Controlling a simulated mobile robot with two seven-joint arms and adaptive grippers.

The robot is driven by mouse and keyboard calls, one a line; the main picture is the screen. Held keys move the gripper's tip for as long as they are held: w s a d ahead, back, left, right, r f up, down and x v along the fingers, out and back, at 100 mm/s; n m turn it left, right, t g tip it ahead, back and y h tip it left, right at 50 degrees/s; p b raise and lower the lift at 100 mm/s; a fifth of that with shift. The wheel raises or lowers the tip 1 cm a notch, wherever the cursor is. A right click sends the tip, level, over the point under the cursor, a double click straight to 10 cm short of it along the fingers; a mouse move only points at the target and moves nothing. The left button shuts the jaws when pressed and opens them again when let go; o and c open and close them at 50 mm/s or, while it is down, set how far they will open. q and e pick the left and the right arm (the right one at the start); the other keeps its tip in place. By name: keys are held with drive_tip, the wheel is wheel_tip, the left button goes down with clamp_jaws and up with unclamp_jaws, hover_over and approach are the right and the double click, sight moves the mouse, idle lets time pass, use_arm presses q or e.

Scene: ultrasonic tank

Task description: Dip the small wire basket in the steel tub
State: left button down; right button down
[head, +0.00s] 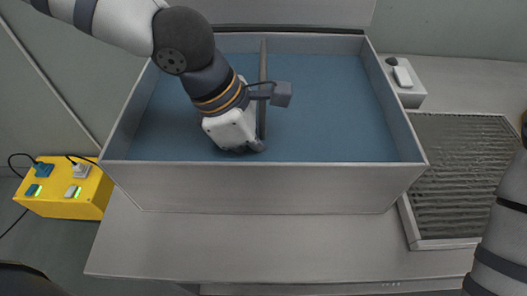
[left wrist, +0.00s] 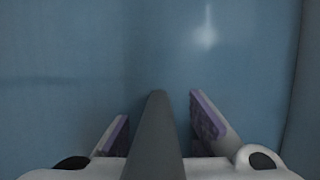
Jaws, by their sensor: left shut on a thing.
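The steel tub (head: 262,188) is a wide open box with a blue inside (head: 340,115). My left gripper (head: 245,148) reaches down into the tub near its middle, and its fingertips are hidden in the head view. In the left wrist view the left gripper (left wrist: 158,112) has its purple-padded fingers on both sides of a grey bar (left wrist: 156,140), apparently the wire basket's handle. A long grey bar (head: 263,72) also shows upright in the head view beside the hand, up to the back rim. No wire mesh of the small basket shows in either view. My right gripper is out of view.
A ridged metal tray (head: 462,170) lies right of the tub. A small pale device (head: 404,80) stands behind that tray. A yellow power box (head: 65,190) with plugs and cords is at the left. The grey counter (head: 260,245) in front is clear.

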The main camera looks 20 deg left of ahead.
sight(263, 105)
use_arm(q)
drive_tip(key=shift+r, duration=0.1)
drive_tip(key=shift+r+p, duration=0.45)
drive_tip(key=shift+r, duration=7.55)
